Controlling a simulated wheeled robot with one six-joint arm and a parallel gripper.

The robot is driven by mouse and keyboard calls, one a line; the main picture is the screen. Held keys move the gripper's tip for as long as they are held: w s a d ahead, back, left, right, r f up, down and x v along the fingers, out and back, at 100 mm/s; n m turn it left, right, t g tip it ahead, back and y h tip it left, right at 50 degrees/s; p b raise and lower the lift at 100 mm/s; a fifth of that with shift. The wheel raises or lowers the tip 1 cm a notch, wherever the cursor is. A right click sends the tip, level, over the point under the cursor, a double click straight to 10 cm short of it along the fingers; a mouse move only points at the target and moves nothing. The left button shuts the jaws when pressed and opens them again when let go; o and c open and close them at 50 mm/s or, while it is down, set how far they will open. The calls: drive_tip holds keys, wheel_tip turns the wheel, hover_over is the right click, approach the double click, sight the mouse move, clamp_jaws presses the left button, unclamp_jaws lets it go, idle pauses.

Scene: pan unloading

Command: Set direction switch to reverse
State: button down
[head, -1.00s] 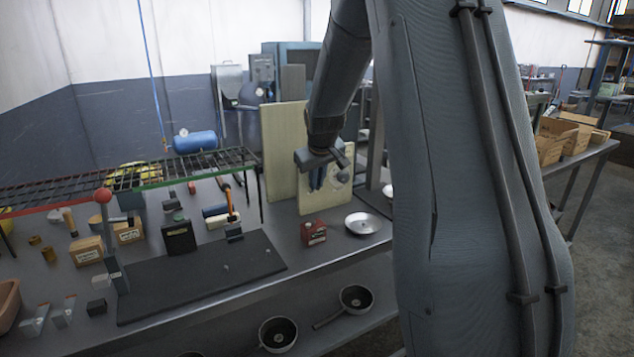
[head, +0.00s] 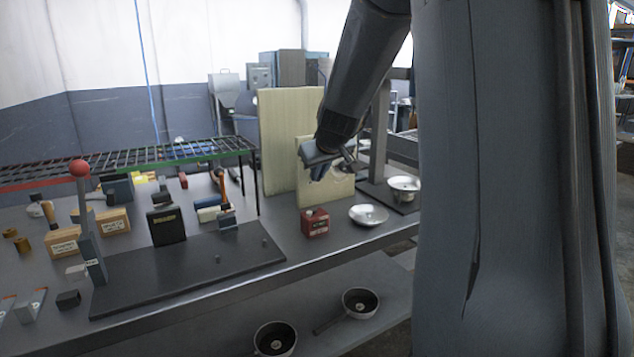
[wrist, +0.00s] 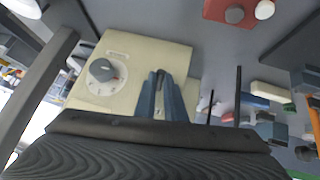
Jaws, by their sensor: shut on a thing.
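The cream control panel (head: 338,192) stands upright on the bench in the head view. In the wrist view its face (wrist: 115,48) carries a round grey knob (wrist: 103,70) on a white marked dial. My gripper (wrist: 157,82) has its blue-grey fingers close together at the panel, right of the dial. In the head view my gripper (head: 317,172) is in front of the panel's upper left. The fingers are shut on a small part there, which I take to be the direction switch. The fingers hide most of it, and its setting cannot be read.
A red box (head: 314,223) and a metal dish (head: 368,214) stand in front of the panel. A dark plate (head: 190,270) with a red-knobbed lever (head: 80,170) lies to the left. Pans (head: 360,302) sit on the lower shelf. A taller cream board (head: 284,130) stands behind.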

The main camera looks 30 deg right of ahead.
drive_tip(key=shift+t+b, duration=0.3)
drive_tip(key=shift+b, duration=1.2)
drive_tip(key=c, duration=1.8)
unclamp_jaws()
drive_tip(key=shift+c, duration=0.2)
drive_tip(key=v, duration=0.7)
drive_tip(key=shift+s+r, duration=0.3)
